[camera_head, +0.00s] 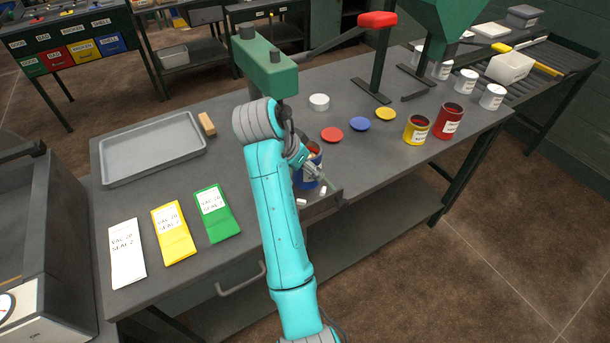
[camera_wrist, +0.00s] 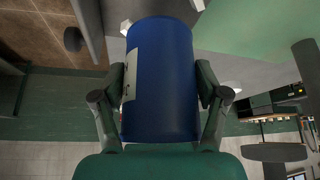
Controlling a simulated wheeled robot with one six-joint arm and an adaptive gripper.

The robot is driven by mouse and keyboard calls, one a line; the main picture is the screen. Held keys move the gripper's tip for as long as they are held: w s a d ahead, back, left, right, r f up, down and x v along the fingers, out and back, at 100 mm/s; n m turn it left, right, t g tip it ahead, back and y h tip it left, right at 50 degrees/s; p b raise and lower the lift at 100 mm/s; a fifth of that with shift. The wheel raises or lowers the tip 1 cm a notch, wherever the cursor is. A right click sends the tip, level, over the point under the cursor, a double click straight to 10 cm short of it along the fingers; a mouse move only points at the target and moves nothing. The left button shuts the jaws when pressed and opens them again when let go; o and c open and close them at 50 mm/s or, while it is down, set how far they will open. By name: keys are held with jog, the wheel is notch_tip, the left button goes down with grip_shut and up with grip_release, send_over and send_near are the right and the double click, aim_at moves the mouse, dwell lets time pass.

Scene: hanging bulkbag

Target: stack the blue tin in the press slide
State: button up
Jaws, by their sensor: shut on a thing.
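The blue tin (camera_head: 311,170) has a white label and an open top with something reddish inside. It is partly hidden behind my arm in the head view. My gripper (camera_head: 317,176) is shut on it; in the wrist view the two fingers press on either side of the blue tin (camera_wrist: 165,85). The tin is over or on the press slide (camera_head: 328,203), a dark plate with small white blocks at the bench's front edge. I cannot tell whether the tin touches the slide. The green press (camera_head: 268,72) with a red-ended lever (camera_head: 377,19) stands behind my arm.
A grey tray (camera_head: 152,149) and a wooden block (camera_head: 207,123) lie left. White, yellow and green packets (camera_head: 216,222) lie in front. Red, blue and yellow lids (camera_head: 385,114), a yellow tin (camera_head: 416,130) and a red tin (camera_head: 447,122) sit right. White tins stand farther right.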

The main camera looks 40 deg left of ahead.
aim_at(304, 177)
jog(key=shift+f, duration=1.75)
jog(key=shift+f, duration=0.3)
jog(key=o, duration=1.3)
